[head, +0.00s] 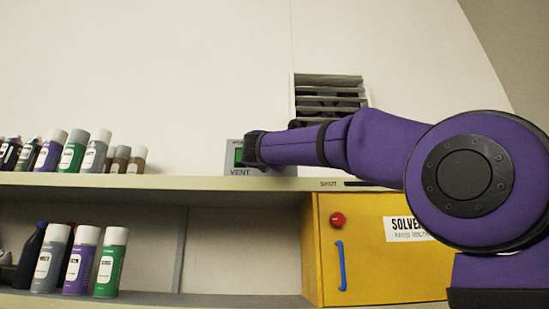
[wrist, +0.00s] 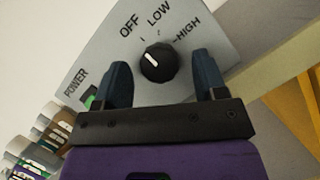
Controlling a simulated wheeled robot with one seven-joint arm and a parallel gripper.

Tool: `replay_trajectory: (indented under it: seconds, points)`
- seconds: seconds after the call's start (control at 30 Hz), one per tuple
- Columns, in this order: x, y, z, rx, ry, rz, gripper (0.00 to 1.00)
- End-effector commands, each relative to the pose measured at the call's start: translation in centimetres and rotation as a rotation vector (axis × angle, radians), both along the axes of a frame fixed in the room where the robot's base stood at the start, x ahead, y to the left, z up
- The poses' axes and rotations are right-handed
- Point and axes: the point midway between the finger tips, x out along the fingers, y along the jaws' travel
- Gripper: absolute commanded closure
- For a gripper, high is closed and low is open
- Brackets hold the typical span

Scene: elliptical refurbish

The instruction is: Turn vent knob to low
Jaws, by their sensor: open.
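The vent panel (head: 234,158) is a grey box with the word VENT, standing on the shelf against the wall. In the wrist view, the panel (wrist: 100,55) carries a round black knob (wrist: 158,62) with a white pointer line. The line points up and left, toward the OFF side; LOW is above the knob and HIGH is to its right. My gripper (wrist: 161,66) is open, with one dark finger on each side of the knob and visible gaps between. In the head view my gripper (head: 252,147) is in front of the panel, and the knob is hidden there.
A green POWER light (wrist: 90,101) sits at the panel's left. Several spray cans and bottles (head: 73,150) stand left on the shelf (head: 190,181). A yellow solvent cabinet (head: 370,265) is below, and a louvred vent (head: 325,85) is on the wall above.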

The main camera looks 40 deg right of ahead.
Motion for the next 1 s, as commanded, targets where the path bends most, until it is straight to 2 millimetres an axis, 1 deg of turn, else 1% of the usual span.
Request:
replay_trajectory:
  seconds: [0.23, 0.27, 0.3, 0.47, 0.77, 1.0]
  points:
    - [0.07, -0.07, 0.01, 0.0, 0.0, 0.0, 0.35]
    - [0.07, -0.07, 0.01, 0.0, 0.0, 0.0, 0.37]
    - [0.07, -0.07, 0.01, 0.0, 0.0, 0.0, 0.46]
    - [0.05, -0.07, 0.0, 0.0, 0.0, 0.0, 0.83]
    - [0.09, -0.05, -0.01, 0.023, -0.014, -0.002, 0.84]
    - [0.16, 0.05, 0.07, 0.124, -0.082, 0.0, 0.84]
